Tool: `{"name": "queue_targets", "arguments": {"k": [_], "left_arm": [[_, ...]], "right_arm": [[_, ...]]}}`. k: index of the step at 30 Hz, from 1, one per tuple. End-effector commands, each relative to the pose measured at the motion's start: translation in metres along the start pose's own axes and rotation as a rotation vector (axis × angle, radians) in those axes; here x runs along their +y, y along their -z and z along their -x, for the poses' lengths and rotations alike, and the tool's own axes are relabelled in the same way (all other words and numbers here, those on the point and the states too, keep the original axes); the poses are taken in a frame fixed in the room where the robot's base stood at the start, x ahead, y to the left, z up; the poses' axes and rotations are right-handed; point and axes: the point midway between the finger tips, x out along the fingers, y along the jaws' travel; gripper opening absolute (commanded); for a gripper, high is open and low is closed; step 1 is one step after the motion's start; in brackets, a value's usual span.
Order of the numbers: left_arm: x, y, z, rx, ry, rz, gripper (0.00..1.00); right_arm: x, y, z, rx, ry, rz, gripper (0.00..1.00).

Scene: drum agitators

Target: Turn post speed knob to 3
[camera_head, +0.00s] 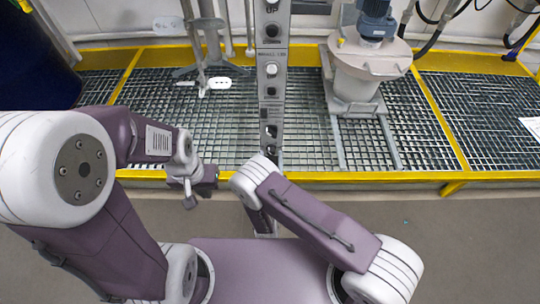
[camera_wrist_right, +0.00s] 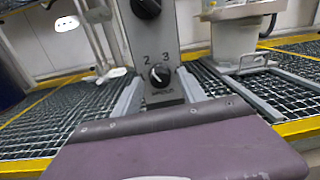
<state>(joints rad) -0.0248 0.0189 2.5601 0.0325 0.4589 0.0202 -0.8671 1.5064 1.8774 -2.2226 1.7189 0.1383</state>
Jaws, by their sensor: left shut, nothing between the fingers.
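The post speed knob (camera_wrist_right: 159,76) is a round black knob low on the grey post, in the right wrist view. My right gripper's fingers are hidden in the head view and do not show clearly in the right wrist view.
A grey drum with a blue motor (camera_head: 370,60) stands right of the post. A dark blue barrel (camera_head: 35,60) is at the far left. A yellow rail (camera_head: 400,177) edges the metal grating. The floor in front is clear at the right.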

Motion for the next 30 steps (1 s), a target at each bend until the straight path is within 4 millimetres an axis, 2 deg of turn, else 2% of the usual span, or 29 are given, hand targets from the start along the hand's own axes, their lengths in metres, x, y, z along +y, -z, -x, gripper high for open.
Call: {"name": "queue_targets", "arguments": {"k": [1,3,6,17,30], "left_arm": [[0.0,0.0,0.0,0.0,0.0,0.0,0.0],[0.0,0.0,0.0,0.0,0.0,0.0,0.0],[0.0,0.0,0.0,0.0,0.0,0.0,0.0],[0.0,0.001,0.004,0.0,0.0,0.0,0.0],[0.001,0.003,0.028,0.0,0.0,0.0,0.0]], "right_arm": [[0.0,0.0,0.0,0.0,0.0,0.0,0.43],[0.0,0.0,0.0,0.0,0.0,0.0,0.24],[0.0,0.0,0.0,0.0,0.001,0.0,0.0],[0.0,-0.002,0.0,0.001,0.001,-0.05,0.0],[-0.001,-0.004,0.0,0.014,-0.001,-0.398,0.0]]}}
